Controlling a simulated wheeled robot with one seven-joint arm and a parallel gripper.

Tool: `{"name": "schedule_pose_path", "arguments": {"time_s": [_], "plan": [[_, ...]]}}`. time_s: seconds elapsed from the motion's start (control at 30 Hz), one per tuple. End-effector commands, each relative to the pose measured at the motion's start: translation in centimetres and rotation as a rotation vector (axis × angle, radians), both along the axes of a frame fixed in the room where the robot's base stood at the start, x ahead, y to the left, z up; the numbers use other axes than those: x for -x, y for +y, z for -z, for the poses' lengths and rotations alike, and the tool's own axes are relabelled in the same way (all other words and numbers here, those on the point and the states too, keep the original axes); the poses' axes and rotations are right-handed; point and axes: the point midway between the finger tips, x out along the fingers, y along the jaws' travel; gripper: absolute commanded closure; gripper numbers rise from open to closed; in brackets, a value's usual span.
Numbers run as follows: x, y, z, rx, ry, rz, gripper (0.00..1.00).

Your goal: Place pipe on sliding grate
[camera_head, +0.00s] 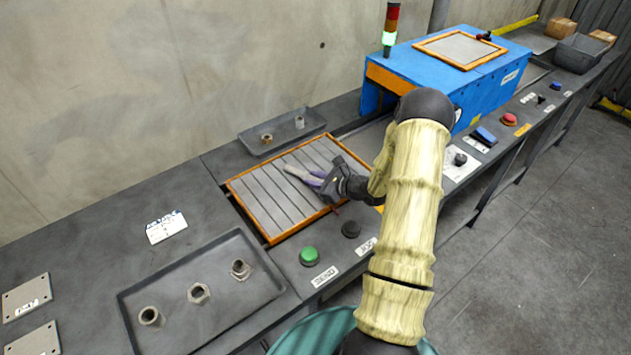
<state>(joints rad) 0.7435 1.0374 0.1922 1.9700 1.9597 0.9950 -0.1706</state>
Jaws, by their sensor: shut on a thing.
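The sliding grate (266,199) is a grey slatted panel in an orange frame, set in the bench at the middle of the head view. My gripper (318,182) is over the right half of the grate. It is shut on a light grey pipe (297,173), which extends left from the fingers over the slats. The pipe looks roughly level and close to the grate. I cannot tell whether it touches the slats. The gripper hides the pipe's right end.
A tray (225,340) with several metal fittings lies at the front left. A smaller tray (262,133) with two fittings sits behind the grate. The blue machine (425,75) stands at the right back. A green button (309,256) and black button (351,229) line the front edge.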

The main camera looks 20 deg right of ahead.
Motion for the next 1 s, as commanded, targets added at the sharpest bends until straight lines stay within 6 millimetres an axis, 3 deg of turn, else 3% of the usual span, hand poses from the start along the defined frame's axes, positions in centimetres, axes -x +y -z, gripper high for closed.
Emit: {"name": "schedule_pose_path", "arguments": {"time_s": [0.07,0.1,0.13,0.37,0.57,1.0], "plan": [[0.4,1.0,1.2,-0.007,0.024,-0.016,1.0],[0.4,1.0,1.2,-0.008,0.026,-0.016,0.76],[0.4,1.0,1.2,-0.008,0.026,-0.017,0.7],[0.5,1.0,1.1,-0.009,0.026,-0.018,0.7],[0.5,1.0,-0.5,-0.01,0.025,-0.017,0.7],[7.6,-4.0,-3.6,-0.004,0.015,0.005,0.7]]}}
